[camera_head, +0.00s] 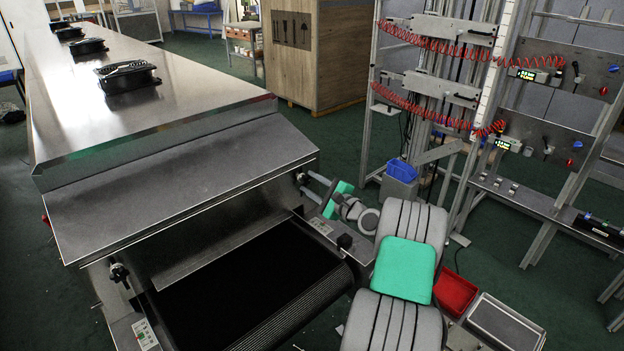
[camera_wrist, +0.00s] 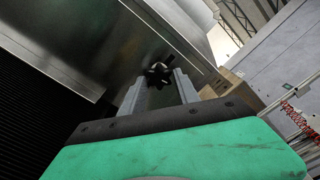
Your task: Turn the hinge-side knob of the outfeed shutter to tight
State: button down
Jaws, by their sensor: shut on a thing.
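The steel outfeed shutter (camera_head: 185,190) is a sloped panel across the end of the dryer, above the black belt. A small dark star-shaped knob (camera_wrist: 158,72) sits between my gripper's fingertips in the wrist view. My gripper (camera_head: 309,187) reaches the right side of the shutter in the head view, with its green body just right of the fingers. In the wrist view, my gripper (camera_wrist: 159,78) has its two grey fingers on either side of the knob and is shut on it. The knob's pointer or marking is too small to read.
Another dark knob (camera_head: 118,272) is at the shutter's left side. The black belt (camera_head: 245,285) lies below. A blue bin (camera_head: 401,170) and a red bin (camera_head: 455,293) are to the right.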

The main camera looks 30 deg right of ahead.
jog(key=shift+f+m+p, duration=0.1)
jog(key=shift+m+p, duration=0.4)
jog(key=shift+m, duration=0.5)
jog(key=c, duration=0.9)
grip_release()
jog(key=s, duration=0.5)
jog(key=s+d+b, duration=0.1)
jog(key=s, duration=0.1)
jog(key=shift+s, duration=0.35)
